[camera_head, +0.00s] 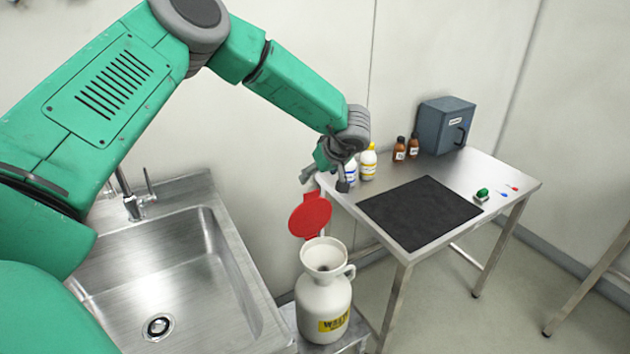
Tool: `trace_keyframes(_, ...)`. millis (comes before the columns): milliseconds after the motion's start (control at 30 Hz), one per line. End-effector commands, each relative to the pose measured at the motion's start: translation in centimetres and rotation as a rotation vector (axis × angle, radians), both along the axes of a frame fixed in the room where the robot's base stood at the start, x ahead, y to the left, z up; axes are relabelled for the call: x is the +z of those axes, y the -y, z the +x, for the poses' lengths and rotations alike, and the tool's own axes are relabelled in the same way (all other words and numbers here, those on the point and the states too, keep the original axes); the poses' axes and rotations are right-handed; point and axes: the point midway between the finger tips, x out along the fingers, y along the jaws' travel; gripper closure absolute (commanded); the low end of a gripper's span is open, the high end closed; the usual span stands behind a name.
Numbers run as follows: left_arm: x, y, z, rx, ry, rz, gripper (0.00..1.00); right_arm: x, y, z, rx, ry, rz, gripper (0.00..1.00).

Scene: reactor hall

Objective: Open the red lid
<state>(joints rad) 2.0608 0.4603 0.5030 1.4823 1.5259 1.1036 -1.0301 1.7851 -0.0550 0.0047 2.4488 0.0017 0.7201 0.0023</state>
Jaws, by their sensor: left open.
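The red lid (310,215) is a round disc standing tilted up at the back left of the white jug's funnel. The funnel mouth (324,256) is uncovered, and I can see into it. The white jug (324,306) has a side handle and a yellow label, and it stands upright. My left gripper (327,181) is above the lid and a little to its right in the picture. It is open and holds nothing that I can see. Its fingers appear apart from the lid, though the gap is hard to judge. My right gripper is not in view.
A steel sink (190,270) with a tap is left of the jug. A steel table (345,197) at right bears a black mat (420,212), white bottles (368,163), brown bottles (399,150), a blue-grey box (446,126) and small items. The jug's stand (345,345) is low.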

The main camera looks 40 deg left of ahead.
Motion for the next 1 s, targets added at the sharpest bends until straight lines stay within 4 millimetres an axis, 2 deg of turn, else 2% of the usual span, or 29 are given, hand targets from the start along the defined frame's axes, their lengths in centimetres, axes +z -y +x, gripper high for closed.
trace_keyframes(333, 0.4, 0.3, -0.2, 0.0, -0.001, 0.001, 0.36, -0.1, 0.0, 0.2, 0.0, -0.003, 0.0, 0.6)
trace_keyframes(467, -0.1, 0.6, -0.2, -0.003, -0.002, 0.014, 0.82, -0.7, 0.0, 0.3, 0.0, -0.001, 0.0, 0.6)
trace_keyframes(500, -0.6, 0.9, -0.3, -0.005, -0.003, 0.028, 0.96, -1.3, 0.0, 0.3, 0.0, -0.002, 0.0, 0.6)
trace_keyframes(533, -1.1, 1.3, -0.3, -0.008, -0.003, 0.044, 1.0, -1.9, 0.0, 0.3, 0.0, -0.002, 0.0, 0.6)
trace_keyframes(667, -3.9, 3.3, -0.8, -0.016, 0.002, 0.155, 1.0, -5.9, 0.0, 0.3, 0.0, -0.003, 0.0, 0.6)
trace_keyframes(800, -6.7, 5.6, -1.7, -0.018, 0.033, 0.319, 1.0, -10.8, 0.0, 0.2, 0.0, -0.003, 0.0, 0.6)
trace_keyframes(1000, -9.3, 7.9, -2.9, -0.014, 0.132, 0.56, 1.0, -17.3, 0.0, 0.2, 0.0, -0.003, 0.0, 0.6)
